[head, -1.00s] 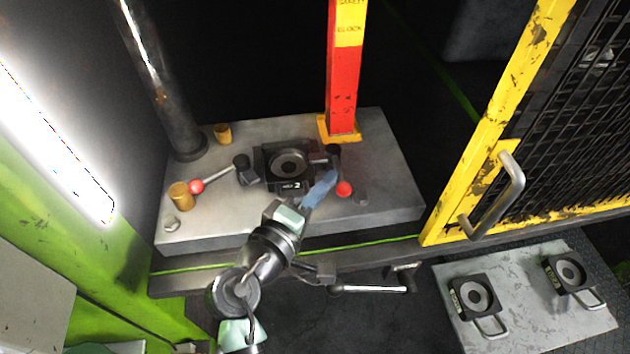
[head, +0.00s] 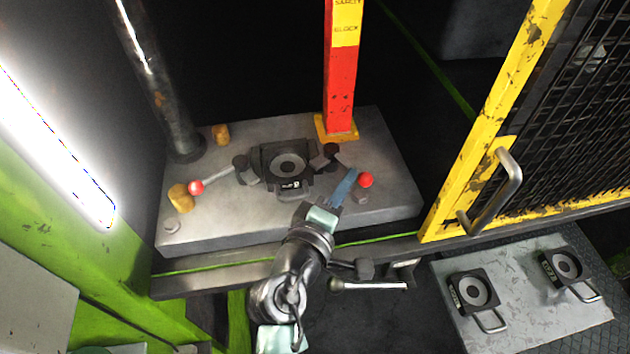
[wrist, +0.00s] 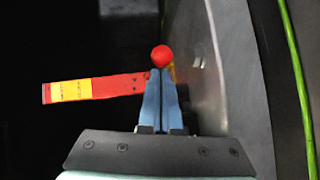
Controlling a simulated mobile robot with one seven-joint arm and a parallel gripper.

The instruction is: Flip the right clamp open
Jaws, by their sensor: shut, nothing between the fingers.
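The right clamp (head: 331,153) has a dark body at the right side of the black die (head: 288,164) on the press bed. Its red ball knob (head: 366,180) is out to the right, toward the bed's front right. My gripper (head: 350,176) has blue fingers, shut, just left of the knob. In the wrist view the shut fingertips (wrist: 160,73) are close to the red knob (wrist: 162,56); I cannot tell whether they touch. The fingers partly hide the clamp's lever.
The left clamp (head: 241,163) has its red knob (head: 195,187) out to the left. A red and yellow safety block (head: 341,85) stands behind the right clamp. A yellow mesh gate (head: 475,130) is at the right. A side table (head: 530,320) holds two handled dies.

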